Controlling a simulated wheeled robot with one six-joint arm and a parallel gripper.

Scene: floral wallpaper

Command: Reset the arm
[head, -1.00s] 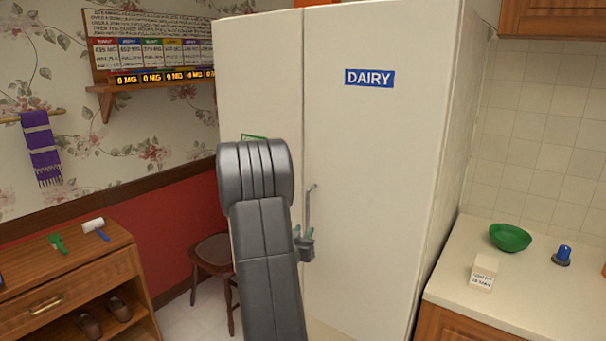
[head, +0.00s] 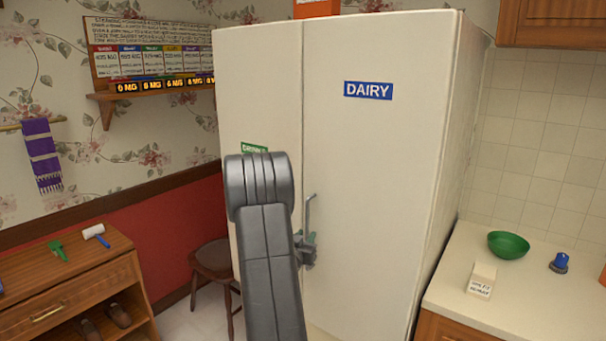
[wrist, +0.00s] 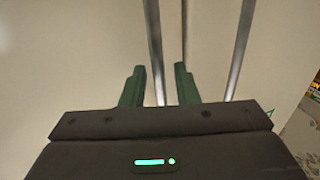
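My gripper (head: 304,250) is in front of the white fridge (head: 385,180), close to a grey door handle (head: 309,212) at the seam between the two doors. In the wrist view, the green fingers of my gripper (wrist: 160,82) stand apart with nothing clamped between them. One metal handle bar (wrist: 154,45) runs down in the gap between the fingers, clear of both. Another bar (wrist: 241,45) is to their right. My arm covers part of the left door in the head view.
A chair (head: 213,258) stands left of the fridge. A wooden dresser (head: 70,290) is at lower left.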

